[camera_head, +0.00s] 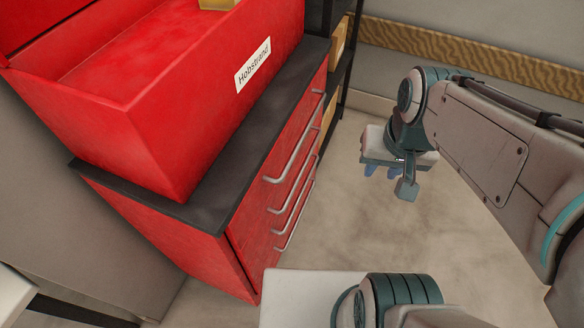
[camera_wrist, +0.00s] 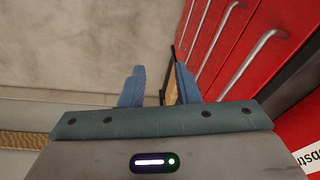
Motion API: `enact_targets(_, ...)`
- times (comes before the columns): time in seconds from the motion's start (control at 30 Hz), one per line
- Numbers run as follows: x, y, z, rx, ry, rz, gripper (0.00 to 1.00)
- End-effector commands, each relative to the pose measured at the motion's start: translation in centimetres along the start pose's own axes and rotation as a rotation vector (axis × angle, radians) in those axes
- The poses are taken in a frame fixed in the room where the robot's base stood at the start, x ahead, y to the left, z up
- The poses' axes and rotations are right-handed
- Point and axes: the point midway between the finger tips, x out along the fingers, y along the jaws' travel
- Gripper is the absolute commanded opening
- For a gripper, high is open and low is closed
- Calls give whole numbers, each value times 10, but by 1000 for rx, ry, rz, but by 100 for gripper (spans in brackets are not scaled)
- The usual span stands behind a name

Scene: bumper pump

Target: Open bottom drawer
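The red cabinet (camera_head: 185,240) has several drawers with silver bar handles on its right-facing front. The bottom drawer's handle (camera_head: 297,217) is the lowest bar, and the drawers look closed. The drawer fronts are steeply foreshortened. In the wrist view the drawer handles (camera_wrist: 248,62) run along the upper right. My gripper (camera_head: 383,173) is to the right of the drawer fronts, apart from them, above the floor. In the wrist view its two blue fingers are spread with an empty gap between them (camera_wrist: 159,82). It touches no handle.
A red toolbox (camera_head: 150,110) labelled "Hobstrand" sits on the cabinet's dark top (camera_head: 215,205). A dark shelf (camera_head: 345,70) with boxes stands behind the cabinet. A wall with a wooden strip (camera_head: 470,55) runs along the back. The floor (camera_head: 350,220) before the drawers is clear.

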Motion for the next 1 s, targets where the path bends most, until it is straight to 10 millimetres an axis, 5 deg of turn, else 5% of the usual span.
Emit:
enact_targets(0.6,228,-33,0,1237,-775,-191,29)
enact_targets(1.0,390,-31,-21,2073,-1386,-158,29)
